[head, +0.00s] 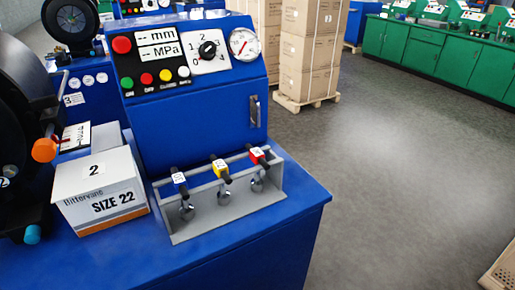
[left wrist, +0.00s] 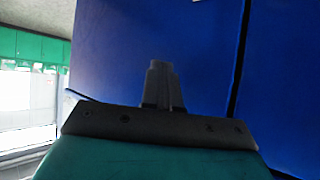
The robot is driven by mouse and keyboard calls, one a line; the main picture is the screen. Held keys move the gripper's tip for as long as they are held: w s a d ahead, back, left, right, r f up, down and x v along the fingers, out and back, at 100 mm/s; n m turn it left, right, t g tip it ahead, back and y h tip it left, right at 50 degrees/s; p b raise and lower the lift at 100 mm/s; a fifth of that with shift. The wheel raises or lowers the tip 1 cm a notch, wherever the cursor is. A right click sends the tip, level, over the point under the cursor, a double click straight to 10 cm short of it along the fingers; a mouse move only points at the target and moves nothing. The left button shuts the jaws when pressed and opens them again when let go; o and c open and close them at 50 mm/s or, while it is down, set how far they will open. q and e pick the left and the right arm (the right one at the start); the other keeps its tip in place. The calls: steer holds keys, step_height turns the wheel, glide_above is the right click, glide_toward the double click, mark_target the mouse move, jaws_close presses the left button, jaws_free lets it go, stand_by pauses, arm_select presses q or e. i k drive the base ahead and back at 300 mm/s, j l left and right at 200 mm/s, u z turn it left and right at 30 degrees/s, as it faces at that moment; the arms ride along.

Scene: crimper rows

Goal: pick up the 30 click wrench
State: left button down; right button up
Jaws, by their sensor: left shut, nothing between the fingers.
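My left gripper (left wrist: 161,70) shows only in the left wrist view. Its fingers are together and empty, in front of plain blue panels. No wrench shows there. My right gripper is in neither view.
A white SIZE 22 box (head: 100,192) stands left of the rack. The blue control panel (head: 190,60) with buttons and gauge rises behind it. The bench's right edge lies just past the rack. Beyond it are open grey floor and stacked cartons (head: 310,50) on a pallet.

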mark_target(179, 181)
steer(key=k, duration=0.15)
steer(key=k+u, duration=0.3)
steer(key=k+j+u, duration=0.1)
steer(key=u, duration=0.15)
steer(key=l+u, duration=0.1)
steer(key=u, duration=1.35)
steer(key=k+l, duration=0.15)
steer(key=l, duration=0.25)
steer(key=k+l, duration=0.1)
steer(key=l, duration=0.25)
